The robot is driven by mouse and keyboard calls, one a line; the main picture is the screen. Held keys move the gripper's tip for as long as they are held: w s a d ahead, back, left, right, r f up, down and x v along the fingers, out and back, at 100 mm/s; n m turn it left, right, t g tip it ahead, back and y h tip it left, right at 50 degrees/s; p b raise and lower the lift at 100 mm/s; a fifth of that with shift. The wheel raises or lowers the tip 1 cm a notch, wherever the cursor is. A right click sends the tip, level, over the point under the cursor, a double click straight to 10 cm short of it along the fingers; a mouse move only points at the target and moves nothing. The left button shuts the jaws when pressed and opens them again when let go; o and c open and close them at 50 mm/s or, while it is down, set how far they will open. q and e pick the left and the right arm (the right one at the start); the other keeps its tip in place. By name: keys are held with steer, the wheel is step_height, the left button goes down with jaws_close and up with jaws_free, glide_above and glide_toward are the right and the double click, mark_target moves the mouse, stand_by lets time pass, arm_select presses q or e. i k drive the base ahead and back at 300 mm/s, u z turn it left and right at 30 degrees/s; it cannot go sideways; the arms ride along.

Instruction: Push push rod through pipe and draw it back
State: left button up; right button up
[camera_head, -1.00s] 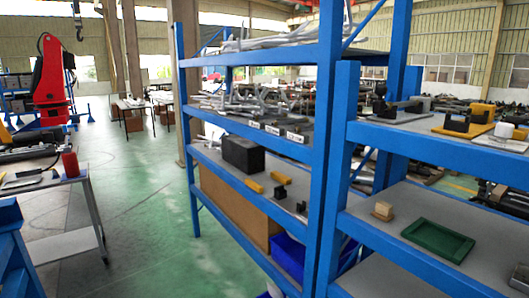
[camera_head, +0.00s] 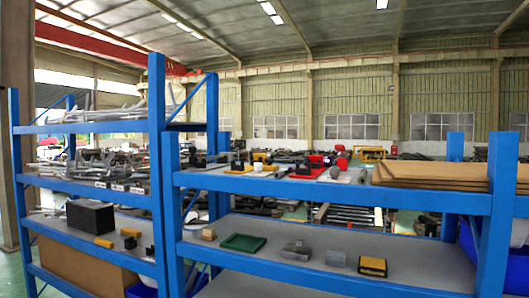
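Neither of my grippers is in view. Several long pale rods or pipes (camera_head: 100,114) lie on the top shelf of the left blue rack. More grey rods or pipes (camera_head: 85,165) lie in a jumble on the shelf below. I cannot tell whether any of these is the push rod or the pipe of the task.
Blue racks (camera_head: 158,205) stretch across the view. Their shelves hold a black box (camera_head: 90,217), a green tray (camera_head: 243,243), a yellow-and-black block (camera_head: 372,266) and stacked brown boards (camera_head: 430,172). A strip of green floor shows at the far left.

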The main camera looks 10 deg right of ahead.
mark_target(193, 160)
steer(key=u, duration=1.45)
steer(key=i, duration=1.35)
steer(key=z, duration=0.55)
steer(key=i, duration=0.85)
steer(key=z, duration=0.95)
